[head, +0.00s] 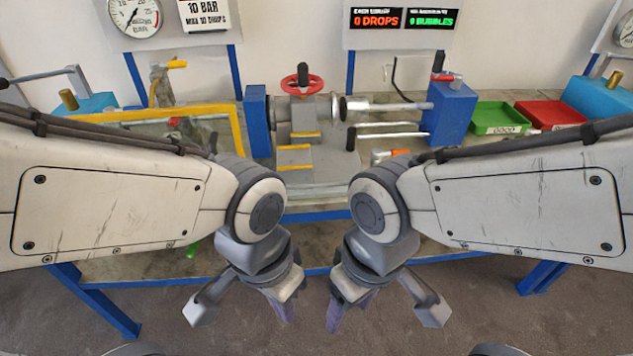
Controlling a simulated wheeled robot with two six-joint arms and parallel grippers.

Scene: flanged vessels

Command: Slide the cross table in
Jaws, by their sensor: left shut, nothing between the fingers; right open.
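A grey stepped block with yellow strips (295,158), which looks like the cross table, sits on the bench below a flanged valve with a red handwheel (303,82). The valve stands between a blue block (258,120) on the left and a blue housing (452,112) with a rod on the right. My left gripper (284,312) is shut and empty, low in front of the bench edge. My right gripper (340,314) is open and empty beside it. Both are well short of the block and touch nothing. My arms partly cover the bench front.
A yellow-framed clear panel (238,132) stands left of the valve. A green tray (499,118) and a red tray (550,114) lie at the right. A pressure gauge (135,14) and a drops/bubbles display (403,18) are behind. The bench front edge (318,215) lies beyond my grippers.

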